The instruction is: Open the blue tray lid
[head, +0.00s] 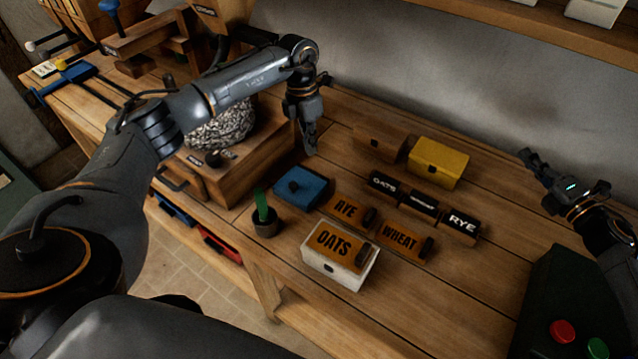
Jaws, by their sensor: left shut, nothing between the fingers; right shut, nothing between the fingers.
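The blue tray (306,196) sits on the wooden bench near the middle of the head view. Its blue lid (303,178) appears closed and has a small dark knob (293,186) on top. My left gripper (311,149) is shut and empty, pointing down just above and behind the blue tray in the picture, apart from it. My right gripper (528,156) is shut and empty at the far right, well away from the tray.
A white box (344,276) bearing an OATS plate, a RYE plate (346,210) and a WHEAT plate (404,239) lie near the tray. A dark cup (264,228) holds something green. Yellow (438,163) and brown (379,142) boxes stand behind. A wooden mill (225,165) is left.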

